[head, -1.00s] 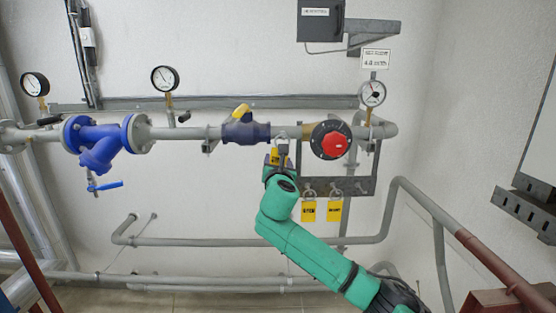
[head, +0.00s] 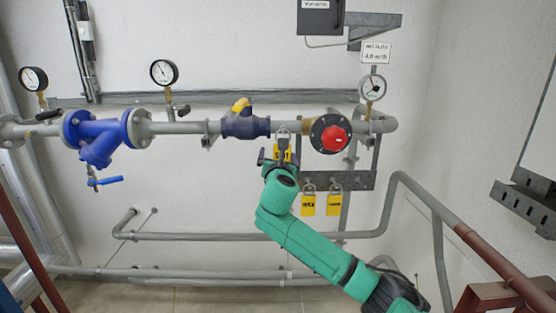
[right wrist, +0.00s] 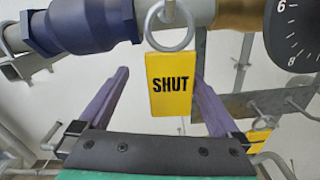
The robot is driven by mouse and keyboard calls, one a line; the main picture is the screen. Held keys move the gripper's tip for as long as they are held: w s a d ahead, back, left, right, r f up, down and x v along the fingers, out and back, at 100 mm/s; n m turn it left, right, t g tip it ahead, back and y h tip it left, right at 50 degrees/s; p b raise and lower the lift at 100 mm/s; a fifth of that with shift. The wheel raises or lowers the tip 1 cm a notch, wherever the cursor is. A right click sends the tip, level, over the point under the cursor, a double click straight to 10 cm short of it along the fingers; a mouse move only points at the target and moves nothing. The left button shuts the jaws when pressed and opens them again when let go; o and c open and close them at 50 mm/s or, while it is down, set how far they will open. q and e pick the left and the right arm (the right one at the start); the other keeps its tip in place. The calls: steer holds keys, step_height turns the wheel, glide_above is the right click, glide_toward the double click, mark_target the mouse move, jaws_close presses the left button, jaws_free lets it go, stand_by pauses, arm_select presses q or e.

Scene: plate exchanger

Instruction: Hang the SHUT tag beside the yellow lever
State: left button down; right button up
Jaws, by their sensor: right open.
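The yellow SHUT tag (right wrist: 173,84) hangs upright by its metal ring (right wrist: 170,27) at the grey pipe. In the head view the tag (head: 283,153) is just right of the dark blue valve (head: 245,126) with the yellow lever (head: 241,104), and left of the red knob. What the ring rests on is not clear. My right gripper (head: 277,158) is just below the pipe. In the right wrist view its two purple fingers are spread, one on each side of the tag, with gaps showing. My left gripper is not in view.
Two more yellow tags (head: 308,205) (head: 334,206) hang on a grey rack (head: 358,183) to the lower right. The red knob (head: 335,138) on its black dial is close on the right. A lower pipe (head: 200,237) runs below.

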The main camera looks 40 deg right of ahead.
steer(key=b+v, duration=0.4)
steer(key=v, duration=1)
steer(key=w+d+f+m+g+y, duration=0.2)
steer(key=w+f+m, duration=0.15)
steer(key=f, duration=1.05)
steer(key=w+d+f+m+g+y, duration=0.2)
steer(key=w+f+m, duration=0.15)
steer(key=f, duration=1.05)
steer(key=s+a+f+m+g+y, duration=0.15)
steer(key=s+f, duration=0.25)
steer(key=f, duration=0.6)
steer(key=s+f+m+g+y, duration=0.1)
steer(key=s+f+m+g, duration=0.2)
steer(key=f, duration=0.7)
steer(key=s+a+f+m+y, duration=0.15)
steer(key=s+f, duration=0.35)
steer(key=f, duration=0.5)
steer(key=s+a+f+m+g+y, duration=0.1)
steer(key=s+a+f+m, duration=0.2)
steer(key=s+f, duration=0.3)
steer(key=s+a+f+m+g+y, duration=0.1)
steer(key=s+a+f+m, duration=0.3)
steer(key=s, duration=1.2)
steer(key=s+a+f+m+g, duration=0.3)
steer(key=s+a+f, duration=0.1)
steer(key=s+f, duration=0.6)
steer(key=shift+s+m+y, duration=0.4)
steer(key=shift+s, duration=0.3)
